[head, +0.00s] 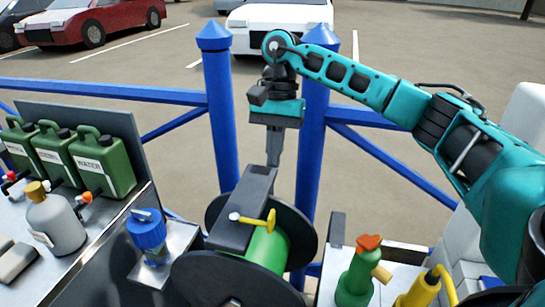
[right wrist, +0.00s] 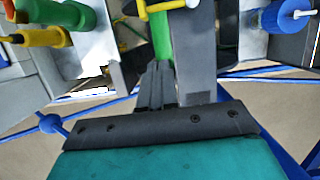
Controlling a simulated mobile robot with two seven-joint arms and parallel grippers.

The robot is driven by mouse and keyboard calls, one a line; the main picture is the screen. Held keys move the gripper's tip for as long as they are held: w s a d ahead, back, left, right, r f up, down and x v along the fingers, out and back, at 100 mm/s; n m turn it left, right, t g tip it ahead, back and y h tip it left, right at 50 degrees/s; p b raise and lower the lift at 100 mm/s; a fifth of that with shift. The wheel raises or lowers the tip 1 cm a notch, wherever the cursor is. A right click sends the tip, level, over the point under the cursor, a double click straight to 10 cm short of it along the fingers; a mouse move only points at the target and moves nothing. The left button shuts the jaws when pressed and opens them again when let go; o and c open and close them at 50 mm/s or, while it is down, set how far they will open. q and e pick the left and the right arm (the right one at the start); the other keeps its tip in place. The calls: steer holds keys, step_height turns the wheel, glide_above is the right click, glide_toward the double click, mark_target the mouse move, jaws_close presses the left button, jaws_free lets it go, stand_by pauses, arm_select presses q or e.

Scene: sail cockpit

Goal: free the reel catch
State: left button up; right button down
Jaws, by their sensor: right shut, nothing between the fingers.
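The reel (head: 308,236) has black side discs and a green drum (head: 267,252), with a dark grey bar (head: 245,195) across its top. A yellow catch lever (head: 262,221) with a pale round knob lies at the bar's near part. In the right wrist view, the yellow lever (right wrist: 165,7) shows at the top edge, beside the grey bar (right wrist: 196,50) and green drum (right wrist: 162,40). My right gripper (head: 273,160) points down above the bar's far end, shut and empty. Its fingers (right wrist: 157,75) look apart from the lever. My left gripper is out of view.
Blue posts (head: 220,110) and rails stand behind the reel. A blue-capped device (head: 147,232) and green cans (head: 103,162) are on the left. A green bottle with an orange top (head: 357,275) and a yellow-handled item (head: 425,290) stand on the right.

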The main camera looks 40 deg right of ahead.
steer(key=s+a+f+p, duration=0.1)
steer(key=s+a+f, duration=0.3)
steer(key=f, duration=0.3)
steer(key=shift+a+f, duration=0.3)
steer(key=shift+f, duration=0.1)
steer(key=shift+w, duration=0.1)
steer(key=shift+s+a+m+b, duration=0.15)
steer(key=shift+s+m+b, duration=0.15)
steer(key=shift+m, duration=0.3)
